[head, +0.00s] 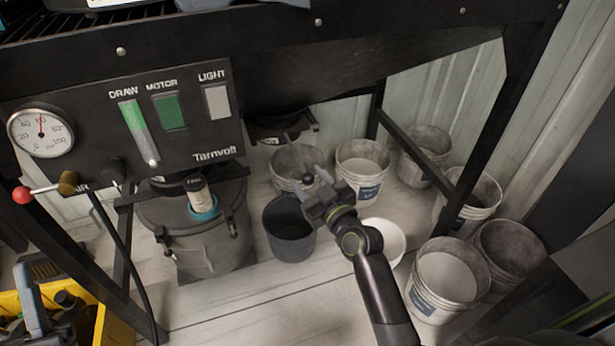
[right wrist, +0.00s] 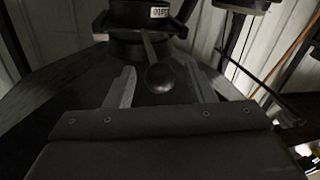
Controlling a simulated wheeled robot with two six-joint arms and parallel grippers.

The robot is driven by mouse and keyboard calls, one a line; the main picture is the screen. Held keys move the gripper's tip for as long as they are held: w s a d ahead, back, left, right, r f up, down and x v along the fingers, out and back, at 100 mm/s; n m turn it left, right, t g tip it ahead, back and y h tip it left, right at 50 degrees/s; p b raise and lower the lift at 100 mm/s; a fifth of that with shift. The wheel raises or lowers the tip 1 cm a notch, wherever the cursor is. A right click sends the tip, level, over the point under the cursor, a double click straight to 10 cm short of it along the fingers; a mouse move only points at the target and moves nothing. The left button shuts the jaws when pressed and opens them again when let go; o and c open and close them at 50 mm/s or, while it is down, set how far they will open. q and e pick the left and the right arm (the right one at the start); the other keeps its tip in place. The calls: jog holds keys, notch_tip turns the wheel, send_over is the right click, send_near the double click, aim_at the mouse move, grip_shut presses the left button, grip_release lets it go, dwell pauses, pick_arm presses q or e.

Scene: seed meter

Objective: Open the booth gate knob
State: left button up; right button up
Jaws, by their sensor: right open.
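The booth gate (head: 283,128) is a dark outlet under the black booth frame in the head view. A thin lever with a dark ball knob (head: 308,178) slopes down from it. My right gripper (head: 311,184) is at the knob with its jaws apart. In the right wrist view the ball knob (right wrist: 160,78) lies between the two open fingers (right wrist: 160,88), with a gap visible on each side. The gate collar (right wrist: 140,18) with a small printed label is at the top of that view. My left gripper is not in view.
A dark bucket (head: 289,229) stands below the gate, left of my right arm. Several white buckets stand behind and right, including one (head: 362,167). A grey canister (head: 205,240) and the control panel (head: 125,120) are left. A black frame leg (head: 492,120) stands right.

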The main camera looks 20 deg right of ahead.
jog(key=shift+w+a, duration=0.1)
jog(key=shift+w, duration=0.5)
grip_shut()
